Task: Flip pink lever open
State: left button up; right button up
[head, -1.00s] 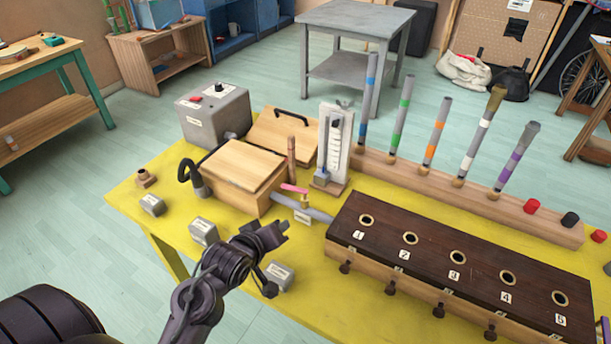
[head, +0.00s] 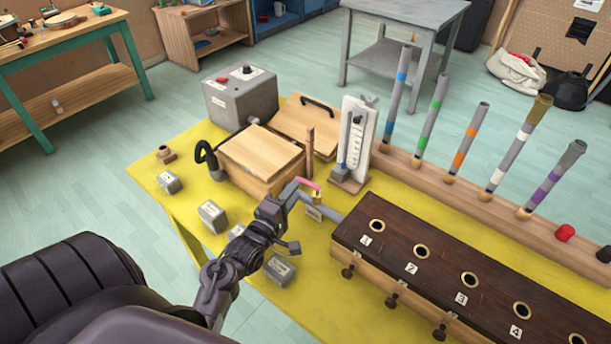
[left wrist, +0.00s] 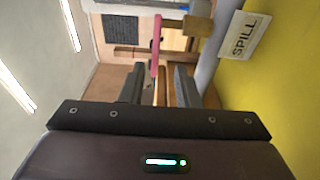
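The pink lever (head: 308,182) sits on a small brass valve (head: 317,196) on the grey pipe that runs from the wooden box to the dark numbered box. In the left wrist view the pink lever (left wrist: 156,45) stands lengthwise beyond the fingertips, lined up with the gap between them, and the brass valve (left wrist: 200,26) is at upper right. My left gripper (head: 292,190) is just left of the lever in the head view. Its fingers (left wrist: 158,72) are apart with nothing clearly held. Whether a finger touches the lever I cannot tell. My right gripper is not in view.
A SPILL label (left wrist: 244,35) is beside the grey pipe (left wrist: 208,66). The wooden box (head: 262,153) stands behind my gripper, the dark numbered box (head: 440,262) to its right. Small grey blocks (head: 212,215) lie on the yellow table (head: 150,188). A white gauge stand (head: 354,140) is behind the valve.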

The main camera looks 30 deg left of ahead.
pick_arm(q)
jog(key=w, duration=0.6)
jog(key=shift+w+a+r, duration=0.25)
jog(key=shift+w+r, duration=0.05)
jog(key=shift+w, duration=0.05)
jog(key=shift+p, duration=0.3)
grip_shut()
